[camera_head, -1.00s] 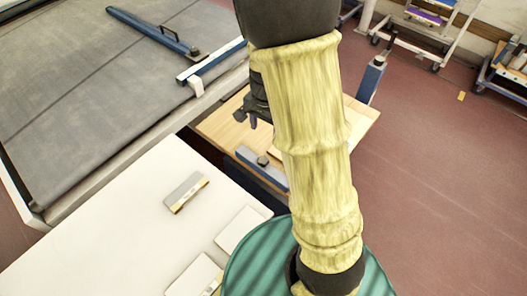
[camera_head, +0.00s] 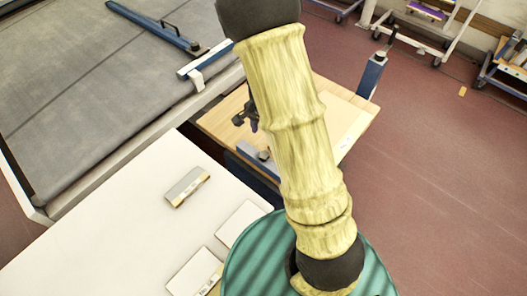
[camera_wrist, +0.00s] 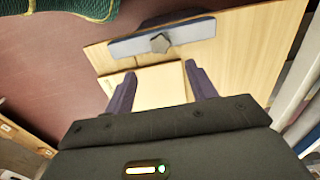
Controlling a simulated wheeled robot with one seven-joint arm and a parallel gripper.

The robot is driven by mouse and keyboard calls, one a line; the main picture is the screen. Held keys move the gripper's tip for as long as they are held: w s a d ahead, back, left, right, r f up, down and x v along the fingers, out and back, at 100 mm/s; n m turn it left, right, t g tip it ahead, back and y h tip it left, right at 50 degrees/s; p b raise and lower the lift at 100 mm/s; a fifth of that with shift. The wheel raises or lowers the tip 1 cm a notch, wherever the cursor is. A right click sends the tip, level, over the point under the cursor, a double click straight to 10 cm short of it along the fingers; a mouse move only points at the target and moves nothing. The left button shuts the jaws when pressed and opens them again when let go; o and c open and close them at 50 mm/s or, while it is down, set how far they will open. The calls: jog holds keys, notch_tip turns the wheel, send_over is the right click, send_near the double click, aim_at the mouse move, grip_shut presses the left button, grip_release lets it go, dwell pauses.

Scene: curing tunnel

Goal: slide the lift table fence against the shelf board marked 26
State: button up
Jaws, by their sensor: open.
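The lift table (camera_head: 222,122) has a wooden top and stands beside the conveyor, partly behind my arm. A paler shelf board (camera_head: 342,115) lies on it with a small white label; its number is too small to read. The board also shows in the wrist view (camera_wrist: 158,88).
A conveyor with a grey belt (camera_head: 80,80) and a blue bar (camera_head: 150,25) fills the left. A white table (camera_head: 110,220) with several labelled pieces stands in front. A blue post (camera_head: 370,75) rises at the lift table's far corner.

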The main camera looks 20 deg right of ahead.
aim_at(264, 155)
notch_tip(264, 155, down, 11)
jog(key=shift+f, duration=0.1)
dwell(0.3)
